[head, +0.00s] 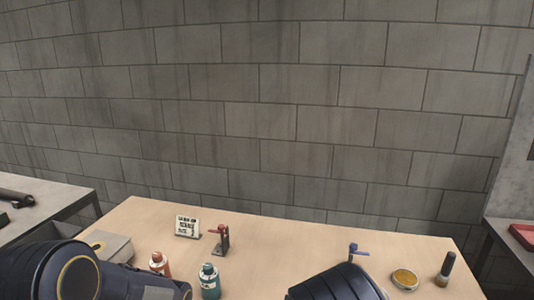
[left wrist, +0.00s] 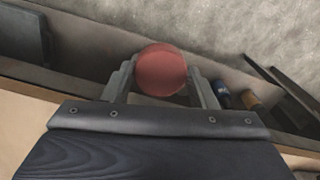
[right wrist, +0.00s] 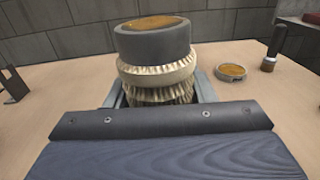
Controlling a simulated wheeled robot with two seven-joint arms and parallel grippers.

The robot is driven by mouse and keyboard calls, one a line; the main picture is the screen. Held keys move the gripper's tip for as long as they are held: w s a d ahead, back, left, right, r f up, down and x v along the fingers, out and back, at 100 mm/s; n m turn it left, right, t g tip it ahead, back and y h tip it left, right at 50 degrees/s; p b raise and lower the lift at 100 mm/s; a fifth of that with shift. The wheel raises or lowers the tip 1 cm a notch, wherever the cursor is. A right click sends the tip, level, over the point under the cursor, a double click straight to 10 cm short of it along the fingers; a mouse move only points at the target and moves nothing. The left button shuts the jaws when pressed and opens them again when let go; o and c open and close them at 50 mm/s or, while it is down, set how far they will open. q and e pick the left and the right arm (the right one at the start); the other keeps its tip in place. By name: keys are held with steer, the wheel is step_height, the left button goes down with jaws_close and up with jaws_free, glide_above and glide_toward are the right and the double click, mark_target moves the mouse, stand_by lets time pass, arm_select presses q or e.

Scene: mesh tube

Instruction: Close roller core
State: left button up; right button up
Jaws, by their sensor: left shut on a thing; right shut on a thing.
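In the left wrist view my left gripper (left wrist: 162,92) is shut on a red round piece (left wrist: 162,70), seen face-on as a disc between the fingers. In the right wrist view my right gripper (right wrist: 158,95) is shut on a cream, pleated mesh tube (right wrist: 158,72). A dark grey collar with a brownish-orange top (right wrist: 153,38) sits on the tube's upper end. The tube looks roughly upright, and its lower end is hidden by my gripper. The red piece and the tube appear in separate wrist views. In the head view only my dark arm links show, with neither gripper visible.
The back middle is clear.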

arm_select(q)
steer(key=shift+a, duration=0.1)
arm_select(e)
steer(key=shift+f, duration=0.1)
steer(key=s+a+r+n+y, duration=0.1)
steer(key=s+a+n+y, duration=0.1)
steer(key=a, duration=0.3)
steer(key=s+a+r+n+y, duration=0.1)
steer(key=s+a+n+y, duration=0.1)
steer(key=a+y, duration=0.3)
steer(key=shift+a+n+t, duration=0.4)
steer(key=shift+a, duration=0.25)
arm_select(q)
steer(key=w+d+r+m, duration=0.1)
steer(key=w+d+r, duration=0.2)
steer(key=d+r, duration=0.5)
steer(key=w+d+r+m, duration=0.1)
steer(key=w+d+r, duration=0.2)
steer(key=d+r, duration=0.45)
steer(key=s+d+r+m, duration=0.3)
steer(key=d+r, duration=0.4)
steer(key=s+d+r+m, duration=0.3)
steer(key=d+r, duration=0.3)
steer(key=r, duration=0.1)
steer(key=shift+d+r, duration=0.35)
steer(key=shift+d, duration=0.05)
